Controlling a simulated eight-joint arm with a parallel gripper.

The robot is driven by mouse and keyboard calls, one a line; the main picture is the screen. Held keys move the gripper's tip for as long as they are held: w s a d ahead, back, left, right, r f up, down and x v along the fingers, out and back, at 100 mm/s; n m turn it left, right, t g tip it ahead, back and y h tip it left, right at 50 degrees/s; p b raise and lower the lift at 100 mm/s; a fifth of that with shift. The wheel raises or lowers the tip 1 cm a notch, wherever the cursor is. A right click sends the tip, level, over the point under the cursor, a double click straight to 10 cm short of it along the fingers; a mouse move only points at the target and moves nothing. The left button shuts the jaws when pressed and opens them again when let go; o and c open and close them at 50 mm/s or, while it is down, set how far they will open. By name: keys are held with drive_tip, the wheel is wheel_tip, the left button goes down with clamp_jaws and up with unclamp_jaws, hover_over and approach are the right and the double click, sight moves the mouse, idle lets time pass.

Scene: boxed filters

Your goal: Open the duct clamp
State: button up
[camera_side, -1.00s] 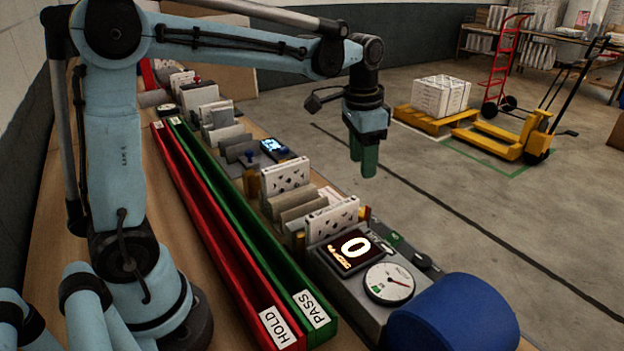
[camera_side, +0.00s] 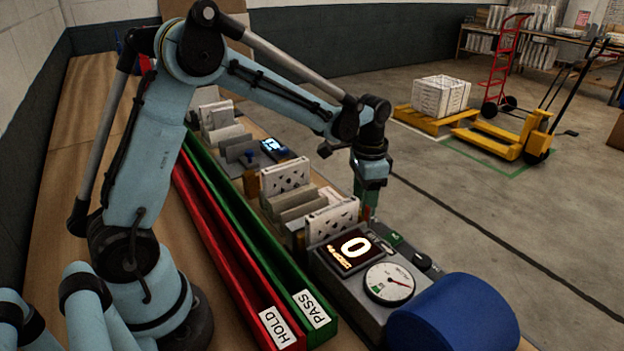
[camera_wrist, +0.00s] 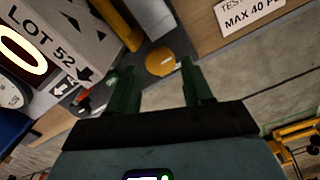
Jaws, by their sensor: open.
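My gripper (camera_side: 366,203) is low behind the upright perforated filter (camera_side: 332,220), its green fingers pointing down and partly hidden. In the wrist view my gripper (camera_wrist: 158,67) is open, its two fingers apart with nothing held. A round orange knob-like piece (camera_wrist: 160,60) shows between and just beyond the fingertips; I cannot tell whether it belongs to the duct clamp. A red piece (camera_wrist: 82,102) lies left of the left finger. A yellow bar (camera_wrist: 115,22) slants above it, beside a white box marked LOT 52 (camera_wrist: 60,35). Contact with any of these is not clear.
The tester's display (camera_side: 352,250) reads 0, and a dial gauge (camera_side: 389,283) sits beside it. A blue cylinder (camera_side: 455,318) is in front. The red HOLD (camera_side: 225,255) and green PASS (camera_side: 245,235) troughs run alongside. A MAX 40 label (camera_wrist: 250,12) is near the right finger.

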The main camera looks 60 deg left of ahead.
drive_tip(key=shift+f, duration=1.25)
drive_tip(key=shift+c, duration=0.3)
drive_tip(key=c, duration=0.7)
drive_tip(key=shift+n, duration=0.3)
drive_tip(key=n, duration=0.4)
drive_tip(key=shift+n, duration=0.3)
drive_tip(key=n, duration=0.5)
drive_tip(key=shift+n, duration=0.3)
